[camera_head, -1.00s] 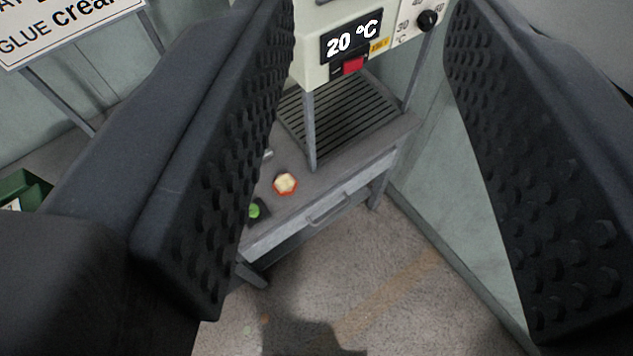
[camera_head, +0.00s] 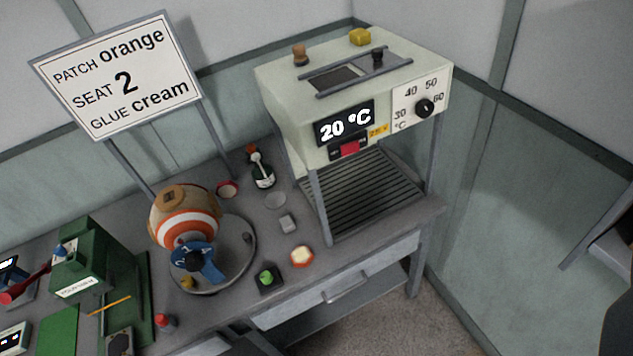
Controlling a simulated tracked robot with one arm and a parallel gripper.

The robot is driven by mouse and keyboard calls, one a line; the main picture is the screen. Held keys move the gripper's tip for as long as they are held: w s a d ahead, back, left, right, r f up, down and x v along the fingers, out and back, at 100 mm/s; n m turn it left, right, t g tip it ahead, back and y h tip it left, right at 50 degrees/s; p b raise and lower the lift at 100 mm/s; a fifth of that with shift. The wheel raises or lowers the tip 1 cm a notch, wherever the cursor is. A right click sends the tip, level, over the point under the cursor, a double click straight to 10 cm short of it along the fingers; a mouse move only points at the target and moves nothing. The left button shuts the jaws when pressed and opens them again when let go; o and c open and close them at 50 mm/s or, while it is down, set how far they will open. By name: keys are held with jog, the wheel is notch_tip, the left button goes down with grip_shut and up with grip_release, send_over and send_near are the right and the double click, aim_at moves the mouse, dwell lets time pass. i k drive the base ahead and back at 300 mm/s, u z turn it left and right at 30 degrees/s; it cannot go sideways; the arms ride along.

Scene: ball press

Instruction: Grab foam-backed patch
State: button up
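A small round piece with an orange rim and a pale cream middle (camera_head: 302,256) lies on the grey table, in front of the press; it looks like the foam-backed patch. Other small pieces lie near it: a green one on a dark square (camera_head: 265,279), a pale grey block (camera_head: 287,223), a grey disc (camera_head: 275,201) and a red-rimmed round one (camera_head: 228,189). Which of these have foam backs I cannot tell. My gripper's fingers do not show clearly; a dark shape at the right edge may be part of one. Nothing is seen held.
The cream press (camera_head: 345,90) reads 20 °C, above a slatted bed (camera_head: 365,190). A striped ball (camera_head: 185,215) sits on a round tray (camera_head: 246,262). The sign (camera_head: 120,75) reads patch orange, seat 2, glue cream. A bottle (camera_head: 262,172) and green box (camera_head: 85,260) stand around.

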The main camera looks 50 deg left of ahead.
aim_at(301, 256)
jog(key=u, duration=0.1)
jog(key=k, duration=0.95)
jog(key=u, duration=0.5)
jog(key=i, duration=1)
jog(key=z, duration=0.05)
